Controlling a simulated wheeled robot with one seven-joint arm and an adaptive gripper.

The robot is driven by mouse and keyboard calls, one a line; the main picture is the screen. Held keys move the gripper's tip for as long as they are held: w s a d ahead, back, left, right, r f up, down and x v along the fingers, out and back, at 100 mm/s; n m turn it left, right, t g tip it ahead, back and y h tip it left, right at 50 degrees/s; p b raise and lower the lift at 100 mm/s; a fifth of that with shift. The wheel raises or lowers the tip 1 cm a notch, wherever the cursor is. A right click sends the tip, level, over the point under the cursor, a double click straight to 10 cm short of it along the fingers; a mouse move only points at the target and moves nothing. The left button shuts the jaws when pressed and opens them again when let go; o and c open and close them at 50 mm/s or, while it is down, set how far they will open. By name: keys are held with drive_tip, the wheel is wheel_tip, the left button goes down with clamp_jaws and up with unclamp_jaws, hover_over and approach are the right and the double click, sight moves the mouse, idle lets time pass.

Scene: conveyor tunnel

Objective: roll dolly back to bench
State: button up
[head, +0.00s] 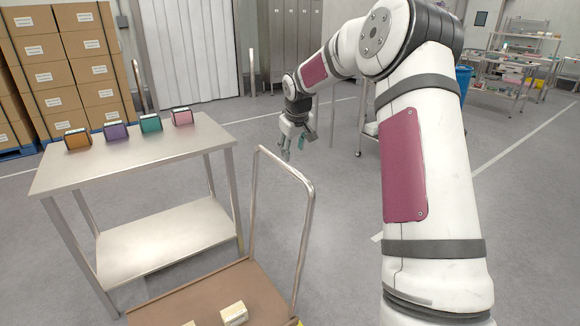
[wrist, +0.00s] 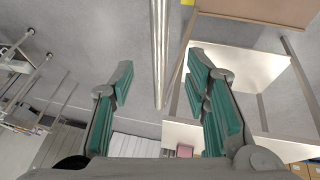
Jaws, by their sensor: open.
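The dolly (head: 262,297) has a brown deck and a bent metal push handle (head: 308,230); its lower part is cut off by the picture's bottom edge. The steel bench (head: 150,158) stands to its left, with a lower shelf. My gripper (head: 298,147) is open and empty, pointing down, just above and behind the handle's top in the head view. In the wrist view, a handle bar (wrist: 158,50) runs between the open green-padded fingers (wrist: 160,80); I cannot tell how far from them it is. The deck's edge (wrist: 262,8) shows there at top right.
Orange, purple, teal and pink boxes (head: 116,130) stand on the bench. A cream box (head: 233,313) sits on the deck, another partly cut off beside it. Stacked cartons (head: 62,65) stand at back left, wire shelving (head: 515,75) at back right. Grey floor between is open.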

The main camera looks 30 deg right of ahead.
sight(290, 167)
drive_tip(key=x, duration=1)
drive_tip(key=shift+w+f, duration=0.1)
drive_tip(key=shift+f, duration=0.1)
drive_tip(key=shift+c, duration=0.6)
clamp_jaws()
